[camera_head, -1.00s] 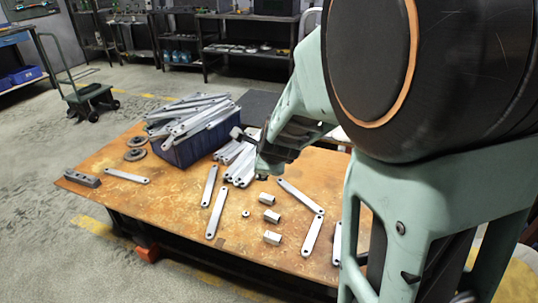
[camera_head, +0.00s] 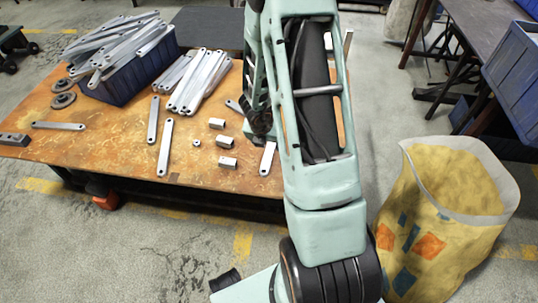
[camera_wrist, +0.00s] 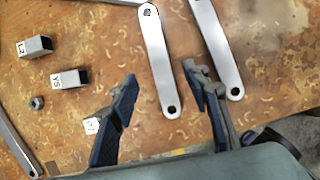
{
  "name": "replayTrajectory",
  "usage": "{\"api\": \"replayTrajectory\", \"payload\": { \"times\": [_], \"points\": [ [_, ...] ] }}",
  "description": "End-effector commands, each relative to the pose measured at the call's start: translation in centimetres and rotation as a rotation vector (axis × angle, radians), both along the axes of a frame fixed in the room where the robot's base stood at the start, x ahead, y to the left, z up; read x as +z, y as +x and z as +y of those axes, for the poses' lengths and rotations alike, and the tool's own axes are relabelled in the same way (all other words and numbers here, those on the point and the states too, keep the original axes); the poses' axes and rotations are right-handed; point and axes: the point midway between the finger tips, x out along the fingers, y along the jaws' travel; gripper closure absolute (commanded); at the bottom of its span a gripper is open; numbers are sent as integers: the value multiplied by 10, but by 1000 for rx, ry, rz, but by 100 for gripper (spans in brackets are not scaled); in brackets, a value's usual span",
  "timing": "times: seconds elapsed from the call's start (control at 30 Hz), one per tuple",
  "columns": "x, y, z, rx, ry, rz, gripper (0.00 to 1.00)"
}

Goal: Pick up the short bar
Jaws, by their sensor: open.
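Several flat silver-grey bars with a hole near each end lie on the worn orange-brown table (camera_head: 110,150). In the wrist view, one bar (camera_wrist: 156,60) lies between the spread fingers of my gripper (camera_wrist: 162,82), apart from both. It appears to be the bar just left of my arm in the head view (camera_head: 268,158). A second bar (camera_wrist: 217,50) lies beyond the right finger and runs out of frame. Another bar (camera_head: 57,125) lies alone at the table's left. I cannot tell which one is the short bar. My gripper is open and empty; my arm mostly hides it in the head view.
Square tube blocks (camera_head: 217,123) and a small ring (camera_head: 196,143) lie left of my gripper. Piled bars (camera_head: 205,80) and a blue bin (camera_head: 120,83) heaped with bars stand behind. A yellow sack (camera_head: 440,220) stands right of the table.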

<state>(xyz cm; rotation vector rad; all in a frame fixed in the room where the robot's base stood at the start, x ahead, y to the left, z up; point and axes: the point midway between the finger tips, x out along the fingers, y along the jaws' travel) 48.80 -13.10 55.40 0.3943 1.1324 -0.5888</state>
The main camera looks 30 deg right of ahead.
Motion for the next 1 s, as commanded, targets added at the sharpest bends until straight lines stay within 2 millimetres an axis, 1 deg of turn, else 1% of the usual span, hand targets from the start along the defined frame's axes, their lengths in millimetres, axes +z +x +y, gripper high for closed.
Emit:
{"api": "replayTrajectory", "payload": {
  "times": [0.03,0.1,0.27,0.53,0.63,0.83,1.0],
  "points": [
    [-13,2,-2,0,0,1,56],
    [-20,5,-4,1,0,0,56],
    [-28,8,-6,2,0,0,56],
    [-66,16,-11,4,0,1,56],
    [-72,19,-13,4,0,0,56],
    [-70,19,-13,4,0,-1,56],
    [-70,19,-13,4,-1,0,75]
  ]
}}
